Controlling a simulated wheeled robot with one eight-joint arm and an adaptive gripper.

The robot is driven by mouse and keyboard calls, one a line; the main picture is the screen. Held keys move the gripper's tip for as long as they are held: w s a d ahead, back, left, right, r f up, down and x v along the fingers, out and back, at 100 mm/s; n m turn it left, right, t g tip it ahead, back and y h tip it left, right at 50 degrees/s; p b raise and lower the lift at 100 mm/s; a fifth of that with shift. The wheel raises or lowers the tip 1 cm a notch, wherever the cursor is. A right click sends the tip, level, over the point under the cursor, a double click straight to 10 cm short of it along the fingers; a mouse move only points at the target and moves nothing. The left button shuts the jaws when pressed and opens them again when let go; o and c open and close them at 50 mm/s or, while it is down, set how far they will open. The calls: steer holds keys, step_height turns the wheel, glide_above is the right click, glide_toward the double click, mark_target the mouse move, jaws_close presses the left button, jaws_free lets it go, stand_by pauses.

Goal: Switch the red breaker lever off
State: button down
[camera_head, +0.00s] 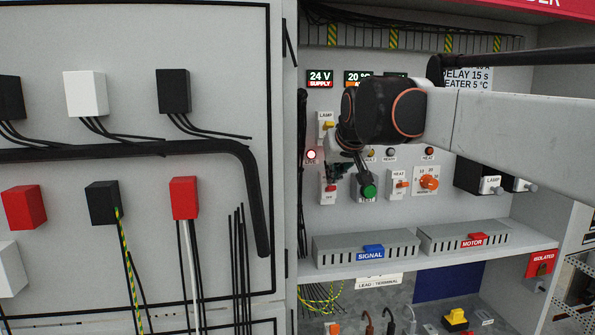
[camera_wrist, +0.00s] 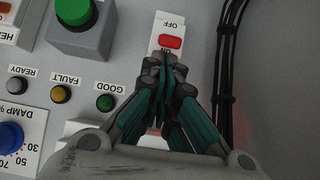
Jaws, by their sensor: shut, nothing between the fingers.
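The red breaker lever (camera_wrist: 171,42) sits on a small white plate (camera_wrist: 179,24) in the wrist view. OFF is printed on the plate above the lever in that picture, and a partly covered ON is below it. In the head view the red lever (camera_head: 330,187) shows low on its plate, under my gripper (camera_head: 338,171). In the wrist view my gripper (camera_wrist: 166,62) is shut and empty, its fingertips at the ON end just below the lever. I cannot tell whether they touch it. The fingers hide the lower part of the plate.
A green button (camera_head: 368,191) on a grey box stands close beside the lever; it also shows in the wrist view (camera_wrist: 74,12). Black cables (camera_wrist: 228,70) run along the other side. A shelf (camera_head: 430,255) with grey terminal boxes juts out below.

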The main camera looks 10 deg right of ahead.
steer(key=shift+s+f+t+b, duration=0.3)
steer(key=shift+s+t+b, duration=0.15)
steer(key=shift+t+b, duration=0.45)
steer(key=shift+f+b, duration=0.1)
steer(key=shift+b, duration=0.25)
steer(key=shift+s+f+t+b, duration=0.7)
steer(key=shift+f+b, duration=0.25)
steer(key=shift+b, duration=0.2)
steer(key=shift+s+f+t+b, duration=0.6)
steer(key=shift+f+t+b, duration=0.1)
steer(key=shift+f+b, duration=0.35)
steer(key=shift+s+f, duration=0.1)
steer(key=shift+s, duration=0.05)
